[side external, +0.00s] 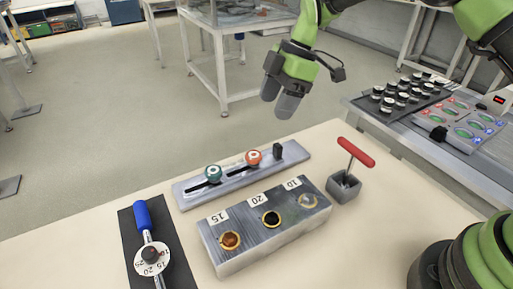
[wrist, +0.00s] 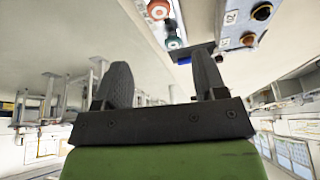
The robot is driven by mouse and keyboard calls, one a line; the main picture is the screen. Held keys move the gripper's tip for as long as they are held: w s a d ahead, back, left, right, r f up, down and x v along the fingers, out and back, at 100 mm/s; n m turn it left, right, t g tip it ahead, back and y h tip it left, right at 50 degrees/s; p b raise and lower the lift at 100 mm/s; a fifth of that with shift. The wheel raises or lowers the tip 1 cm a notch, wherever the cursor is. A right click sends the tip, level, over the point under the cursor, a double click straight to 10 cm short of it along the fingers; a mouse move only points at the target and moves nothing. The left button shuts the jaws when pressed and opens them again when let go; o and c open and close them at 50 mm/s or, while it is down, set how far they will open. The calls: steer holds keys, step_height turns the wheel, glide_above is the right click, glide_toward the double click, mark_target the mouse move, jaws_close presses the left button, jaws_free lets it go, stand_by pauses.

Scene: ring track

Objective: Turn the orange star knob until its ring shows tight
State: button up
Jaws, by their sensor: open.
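The orange knob (side external: 253,157) sits on a grey slotted plate (side external: 190,201), with pale marking around its top; its ring reading is too small to tell. A teal knob (side external: 213,173) sits to its left on the same plate. In the wrist view the orange knob (wrist: 157,9) is at the top edge, with the teal knob (wrist: 172,43) below it. My gripper (side external: 279,97) is above and beyond the plate, clear of both knobs. In the wrist view my gripper (wrist: 162,68) has its fingers apart with nothing between them.
A metal block (side external: 265,246) with sockets labelled 15, 20 and 10 stands in front of the plate. A red-handled tool (side external: 355,152) stands in a grey holder at right. A blue-handled tool with a dial (side external: 150,254) lies on a black mat at left.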

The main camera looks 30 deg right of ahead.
mark_target(254, 154)
steer(key=shift+n, duration=0.6)
steer(key=x, duration=1.2)
steer(key=shift+d+f, duration=0.15)
steer(key=shift+f, duration=0.05)
steer(key=c, duration=0.9)
